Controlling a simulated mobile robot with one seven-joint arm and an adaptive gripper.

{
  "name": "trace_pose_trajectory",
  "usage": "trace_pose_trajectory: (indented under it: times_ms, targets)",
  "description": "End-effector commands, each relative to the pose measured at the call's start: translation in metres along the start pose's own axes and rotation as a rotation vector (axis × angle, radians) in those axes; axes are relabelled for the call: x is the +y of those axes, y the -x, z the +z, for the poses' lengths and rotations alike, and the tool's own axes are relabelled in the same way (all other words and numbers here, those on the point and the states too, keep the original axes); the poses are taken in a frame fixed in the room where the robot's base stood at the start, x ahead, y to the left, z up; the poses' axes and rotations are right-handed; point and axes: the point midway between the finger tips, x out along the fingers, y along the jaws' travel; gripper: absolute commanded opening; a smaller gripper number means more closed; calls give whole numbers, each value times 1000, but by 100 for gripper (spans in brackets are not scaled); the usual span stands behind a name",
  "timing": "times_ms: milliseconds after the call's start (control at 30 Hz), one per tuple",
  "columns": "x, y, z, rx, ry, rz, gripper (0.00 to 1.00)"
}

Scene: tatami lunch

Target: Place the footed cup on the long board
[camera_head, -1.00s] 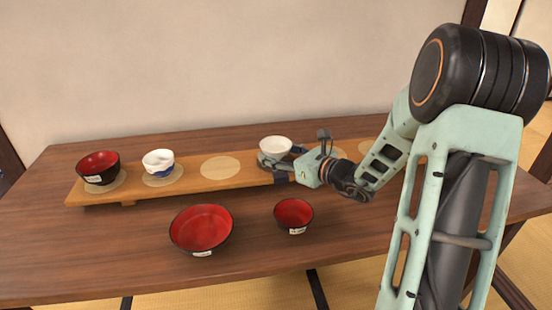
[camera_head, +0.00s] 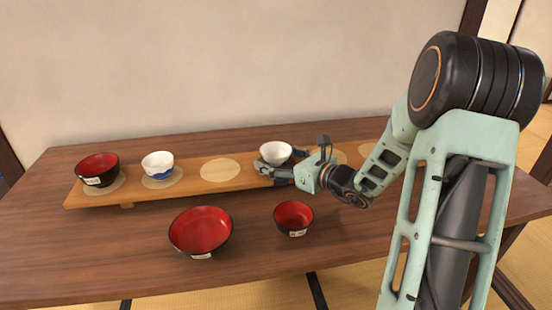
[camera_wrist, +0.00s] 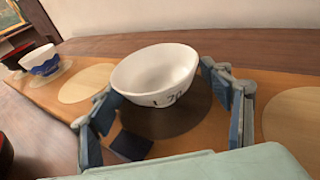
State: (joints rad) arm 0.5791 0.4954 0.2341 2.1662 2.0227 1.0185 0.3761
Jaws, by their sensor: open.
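The footed cup, a small white cup (camera_head: 275,152), is upright at the long wooden board (camera_head: 230,182), right of the bare pale disc. It appears to rest on the board; its foot is hidden. In the wrist view the cup (camera_wrist: 157,78) shows dark marks on its near side and a dark round patch beneath it. My gripper (camera_head: 283,161) is open, with one finger on each side of the cup. In the wrist view the gripper's fingers (camera_wrist: 160,90) stand left and right of the cup, with a small gap visible at the right.
A black-and-red bowl (camera_head: 97,170) and a white-and-blue cup (camera_head: 157,166) stand on discs at the board's left. A pale disc (camera_head: 220,170) is bare. A large red bowl (camera_head: 200,232) and a small red bowl (camera_head: 293,218) stand on the table in front.

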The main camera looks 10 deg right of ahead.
Motion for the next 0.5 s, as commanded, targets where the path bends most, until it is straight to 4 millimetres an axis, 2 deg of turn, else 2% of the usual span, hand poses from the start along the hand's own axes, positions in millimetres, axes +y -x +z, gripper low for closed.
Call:
trace_pose_trajectory:
  times_ms: [67,167,500]
  targets:
    - [0,2,6,0,0,0,72]
    - [-2,20,5,2,0,-4,72]
    - [-1,93,6,0,-1,-5,72]
